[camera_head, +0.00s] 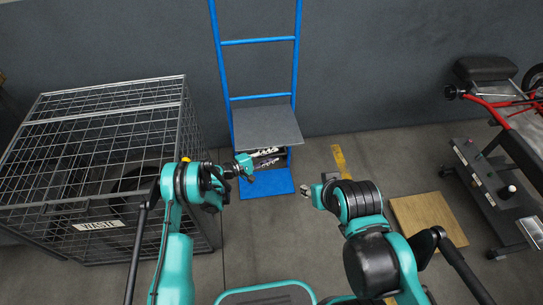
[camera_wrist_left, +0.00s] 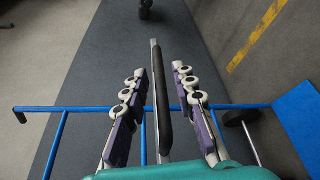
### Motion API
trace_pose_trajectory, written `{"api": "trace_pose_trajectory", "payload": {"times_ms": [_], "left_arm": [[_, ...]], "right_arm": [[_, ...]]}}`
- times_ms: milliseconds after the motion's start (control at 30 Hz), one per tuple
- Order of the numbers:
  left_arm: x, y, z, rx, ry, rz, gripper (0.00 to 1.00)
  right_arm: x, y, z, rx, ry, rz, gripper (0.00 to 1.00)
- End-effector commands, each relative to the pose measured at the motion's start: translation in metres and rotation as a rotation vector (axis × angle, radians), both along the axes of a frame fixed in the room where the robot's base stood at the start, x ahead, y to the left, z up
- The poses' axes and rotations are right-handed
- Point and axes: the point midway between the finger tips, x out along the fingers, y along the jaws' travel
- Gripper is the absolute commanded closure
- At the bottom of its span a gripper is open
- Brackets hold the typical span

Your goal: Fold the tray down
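The tray (camera_head: 267,127) is a flat grey panel on the blue upright trolley (camera_head: 262,41). In the head view it sticks out from the trolley's frame toward me. My left gripper (camera_head: 247,170) is at the tray's near left corner. In the left wrist view, its two fingers (camera_wrist_left: 160,100) stand apart on either side of a thin grey and black edge (camera_wrist_left: 163,95), which looks like the tray seen edge-on. Gaps show on both sides of that edge. My right gripper (camera_head: 305,191) is away from the trolley, to its right; its fingers are too small to read.
Dark items with white marks (camera_head: 268,158) show under the tray, above the blue foot plate (camera_head: 267,184). A wire cage marked WASTE (camera_head: 70,160) stands left. A wooden board (camera_head: 428,219) and a wheeled unit (camera_head: 485,185) are at right. A yellow strip (camera_head: 340,160) lies on open floor.

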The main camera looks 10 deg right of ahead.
Motion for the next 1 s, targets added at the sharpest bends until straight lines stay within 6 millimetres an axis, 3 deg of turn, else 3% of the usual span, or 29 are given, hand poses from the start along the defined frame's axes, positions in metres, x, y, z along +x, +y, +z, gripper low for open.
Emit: {"api": "trace_pose_trajectory", "payload": {"times_ms": [367, 800, 1000], "left_arm": [[-0.001, -0.001, 0.007, 0.000, 0.000, -0.003, 0.69], [-0.001, -0.001, 0.085, -0.001, 0.001, -0.003, 0.69], [-0.001, -0.001, 0.100, -0.001, 0.001, -0.003, 0.69]], "right_arm": [[0.000, 0.000, 0.000, 0.000, 0.000, 0.000, 0.60], [0.000, 0.000, 0.000, 0.000, 0.000, 0.000, 0.60], [0.000, 0.000, 0.000, 0.000, 0.000, 0.000, 0.60]]}}
